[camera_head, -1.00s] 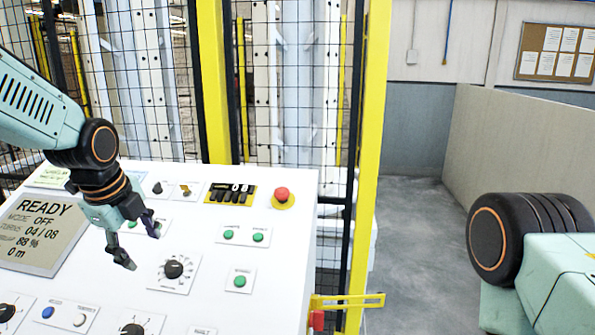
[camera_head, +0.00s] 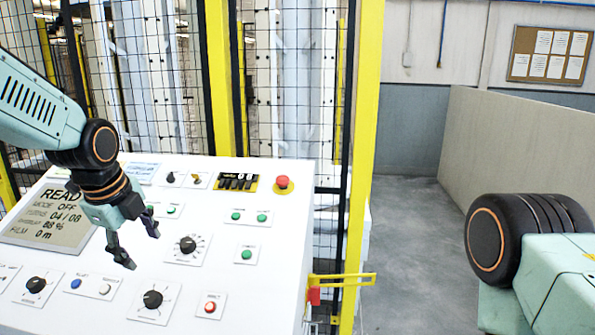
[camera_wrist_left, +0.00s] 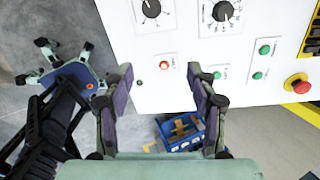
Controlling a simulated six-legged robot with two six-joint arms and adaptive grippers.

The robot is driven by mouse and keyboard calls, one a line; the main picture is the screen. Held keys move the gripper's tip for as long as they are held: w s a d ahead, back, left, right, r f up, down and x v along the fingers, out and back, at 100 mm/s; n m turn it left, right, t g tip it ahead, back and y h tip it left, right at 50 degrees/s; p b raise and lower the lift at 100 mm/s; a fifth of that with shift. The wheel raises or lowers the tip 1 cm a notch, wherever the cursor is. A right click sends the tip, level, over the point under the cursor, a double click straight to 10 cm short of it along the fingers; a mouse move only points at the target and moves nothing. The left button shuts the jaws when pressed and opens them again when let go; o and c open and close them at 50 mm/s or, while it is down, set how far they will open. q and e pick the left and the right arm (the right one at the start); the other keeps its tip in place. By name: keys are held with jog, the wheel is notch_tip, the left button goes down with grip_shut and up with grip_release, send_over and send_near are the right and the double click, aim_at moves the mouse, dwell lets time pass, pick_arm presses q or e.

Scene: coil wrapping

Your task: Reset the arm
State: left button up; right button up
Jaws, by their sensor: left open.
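My left gripper (camera_head: 140,248) is open and empty. In the head view it hangs over the white control panel (camera_head: 255,285), in front of the display that reads MODE OFF, 04/08, 88 % and 0 m. In the left wrist view the gripper (camera_wrist_left: 165,88) shows two spread fingers beside the panel's edge, with nothing between them but floor and panel behind. My right arm (camera_head: 540,240) shows at the right of the head view; its gripper is not identifiable there.
The panel carries black knobs (camera_head: 188,244), green buttons (camera_head: 262,217) and a red emergency stop (camera_head: 283,182). A yellow post (camera_head: 363,150) and mesh fence stand behind it. A blue crate (camera_wrist_left: 180,135) sits on the floor below. Grey floor at right is clear.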

pick_arm(q)
jog(key=s+d+f+n+g, duration=0.15)
jog(key=s+f+n, duration=0.3)
jog(key=f, duration=0.45)
jog(key=s+d+f+n, duration=0.25)
jog(key=s+f, duration=0.25)
jog(key=f, duration=0.3)
jog(key=s+d+f+n+g, duration=0.1)
jog(key=s+f+n, duration=0.3)
jog(key=f, duration=0.5)
jog(key=s+f+n+g, duration=0.1)
jog(key=s+f+n, duration=0.25)
jog(key=s, duration=0.45)
jog(key=s+d+f+n, duration=0.15)
jog(key=s+n, duration=0.25)
jog(key=s, duration=0.4)
jog(key=s+a+f+n+g, duration=0.1)
jog(key=s+f+n, duration=0.3)
jog(key=s, duration=0.4)
notch_tip(320, 180, down, 22)
jog(key=b, duration=2.2)
jog(key=shift+w+d+r+m, duration=0.25)
jog(key=shift+w+d+m, duration=0.05)
jog(key=shift+w+m, duration=0.05)
pick_arm(e)
notch_tip(320, 180, down, 22)
pick_arm(q)
jog(key=shift+s+t, duration=0.1)
jog(key=shift+t, duration=0.15)
